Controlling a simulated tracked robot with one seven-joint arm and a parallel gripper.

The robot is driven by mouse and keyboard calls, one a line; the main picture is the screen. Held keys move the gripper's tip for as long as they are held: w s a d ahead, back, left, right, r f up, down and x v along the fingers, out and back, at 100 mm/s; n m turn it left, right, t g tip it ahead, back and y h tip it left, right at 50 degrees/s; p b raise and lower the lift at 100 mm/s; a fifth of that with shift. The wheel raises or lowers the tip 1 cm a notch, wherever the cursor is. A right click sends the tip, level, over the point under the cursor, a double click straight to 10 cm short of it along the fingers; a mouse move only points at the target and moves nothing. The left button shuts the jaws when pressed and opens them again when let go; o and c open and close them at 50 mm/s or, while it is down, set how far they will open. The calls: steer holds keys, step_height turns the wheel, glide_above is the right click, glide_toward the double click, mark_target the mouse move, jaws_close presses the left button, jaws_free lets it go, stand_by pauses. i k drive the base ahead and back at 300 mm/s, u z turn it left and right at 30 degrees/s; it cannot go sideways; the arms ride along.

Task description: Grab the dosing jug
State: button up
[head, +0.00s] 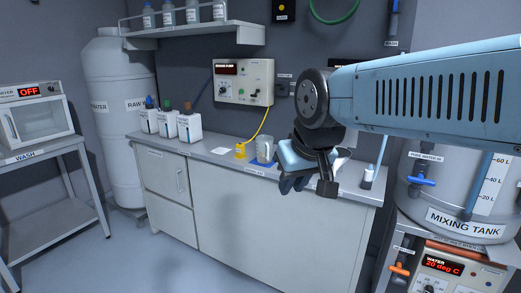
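A clear, greyish jug-like vessel (265,149) stands upright on the counter, just left of my gripper. It looks like the dosing jug, but its label is too small to read. My gripper (309,186) hangs at the end of the blue arm, over the counter's front edge. Its dark fingers point down and look apart, with nothing visible between them. The gripper appears to the right of the vessel and apart from it. A whitish object (342,154) is partly hidden behind the gripper.
The counter (210,154) also bears a small yellow vessel (240,151) with a yellow cable near it, several white bottles (189,124) at left, and a small bottle (367,176) at right. A mixing tank (462,190) stands at far right. Floor at left is clear.

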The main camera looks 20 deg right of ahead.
mark_target(265, 144)
steer(key=i, duration=0.85)
steer(key=u, duration=0.05)
